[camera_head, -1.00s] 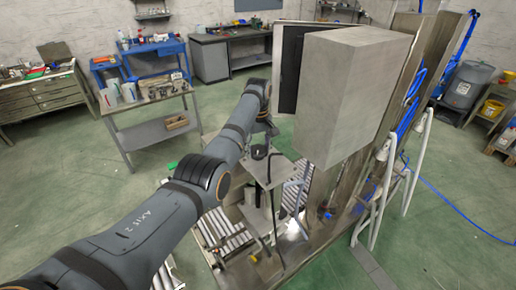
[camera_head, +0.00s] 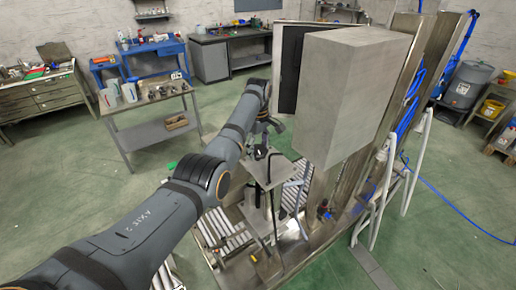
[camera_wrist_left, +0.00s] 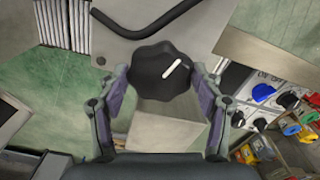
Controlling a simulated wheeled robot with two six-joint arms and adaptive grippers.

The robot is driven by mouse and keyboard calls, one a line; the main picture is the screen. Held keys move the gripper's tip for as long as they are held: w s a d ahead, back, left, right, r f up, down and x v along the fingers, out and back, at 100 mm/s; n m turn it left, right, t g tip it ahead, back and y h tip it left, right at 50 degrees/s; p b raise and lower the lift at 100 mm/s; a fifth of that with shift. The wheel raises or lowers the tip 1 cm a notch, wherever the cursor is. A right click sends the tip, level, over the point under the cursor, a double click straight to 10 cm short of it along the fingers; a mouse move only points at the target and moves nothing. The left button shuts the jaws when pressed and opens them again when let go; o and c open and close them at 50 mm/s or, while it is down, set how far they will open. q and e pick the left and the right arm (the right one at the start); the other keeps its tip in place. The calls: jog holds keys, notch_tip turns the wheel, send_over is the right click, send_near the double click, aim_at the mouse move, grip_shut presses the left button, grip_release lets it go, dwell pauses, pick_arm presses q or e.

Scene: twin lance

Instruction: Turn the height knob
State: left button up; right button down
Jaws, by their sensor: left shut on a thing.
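The height knob (camera_wrist_left: 158,68) is black and lobed, with a white pointer line slanting up to the right in the left wrist view. It sits on a grey metal plate (camera_wrist_left: 175,28). My left gripper (camera_wrist_left: 160,80) has one finger on each side of the knob and is shut on it. In the head view my left gripper (camera_head: 264,140) is at the plate (camera_head: 272,171), beside the big grey box; the knob is small and dark there and hard to separate from the fingers. My right gripper is not in view.
A large grey box (camera_head: 350,95) stands just right of my left gripper. A roller conveyor (camera_head: 226,232) lies below the plate. In the left wrist view a panel with blue and black knobs (camera_wrist_left: 263,92) is at the right. Green floor is free at the left.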

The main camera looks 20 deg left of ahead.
aim_at(258, 149)
pick_arm(q)
jog(key=shift+r, duration=0.1)
jog(key=o, duration=1.1)
jog(key=shift+o, duration=0.2)
notch_tip(258, 149, up, 12)
